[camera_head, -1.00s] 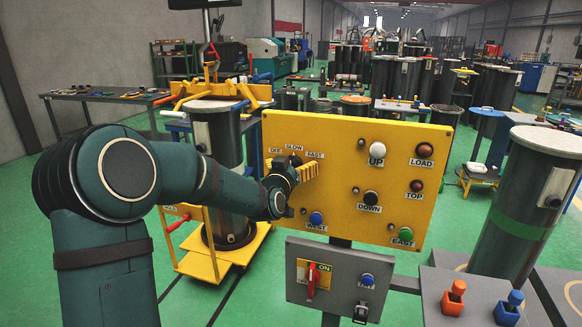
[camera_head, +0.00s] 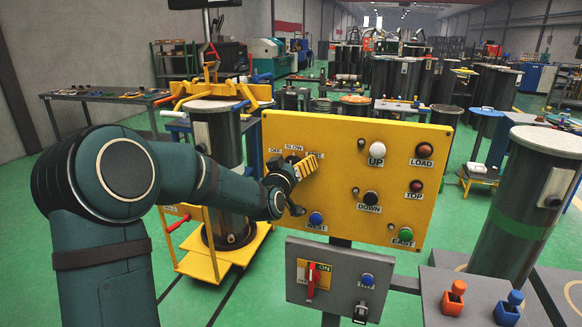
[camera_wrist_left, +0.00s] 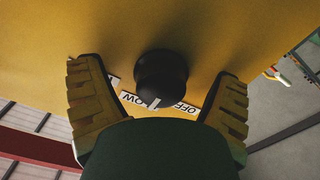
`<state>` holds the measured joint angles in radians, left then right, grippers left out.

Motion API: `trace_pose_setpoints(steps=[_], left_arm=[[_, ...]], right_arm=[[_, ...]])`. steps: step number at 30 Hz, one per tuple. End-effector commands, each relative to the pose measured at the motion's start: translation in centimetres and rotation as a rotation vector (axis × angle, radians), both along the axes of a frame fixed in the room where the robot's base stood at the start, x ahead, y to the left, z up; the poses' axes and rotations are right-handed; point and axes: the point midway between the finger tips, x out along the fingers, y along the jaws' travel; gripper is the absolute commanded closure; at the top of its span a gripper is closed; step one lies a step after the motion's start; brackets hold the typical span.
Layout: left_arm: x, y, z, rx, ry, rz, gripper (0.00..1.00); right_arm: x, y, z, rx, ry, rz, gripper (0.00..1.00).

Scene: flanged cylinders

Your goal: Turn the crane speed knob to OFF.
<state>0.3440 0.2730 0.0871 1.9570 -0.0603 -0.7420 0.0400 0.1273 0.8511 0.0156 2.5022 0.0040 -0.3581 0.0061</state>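The crane speed knob (camera_wrist_left: 160,78) is a round black knob with a white pointer mark on a yellow panel (camera_head: 340,170). In the left wrist view its mark sits between the partly hidden SLOW label (camera_wrist_left: 132,99) and the OFF label (camera_wrist_left: 181,107). My left gripper (camera_head: 296,175) is at the panel's upper left, just below the OFF, SLOW and FAST labels. In the left wrist view its two yellow-padded fingers stand wide apart on either side of the knob, with visible gaps. My right gripper is in neither view.
The panel also carries UP (camera_head: 377,149), DOWN (camera_head: 371,198), LOAD, TOP, WEST (camera_head: 316,218) and EAST buttons. A grey switch box (camera_head: 340,280) with a red handle is below. A tall grey cylinder (camera_head: 525,210) stands at the right.

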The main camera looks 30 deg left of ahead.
Motion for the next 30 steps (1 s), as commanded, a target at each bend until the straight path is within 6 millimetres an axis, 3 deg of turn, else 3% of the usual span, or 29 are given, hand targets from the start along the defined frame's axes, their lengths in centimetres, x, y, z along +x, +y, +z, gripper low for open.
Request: trace_pose_setpoints(steps=[30], left_arm=[[0.0, 0.0, -0.2, 0.003, 0.003, 0.000, 0.07]], right_arm=[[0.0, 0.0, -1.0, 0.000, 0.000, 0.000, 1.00]])
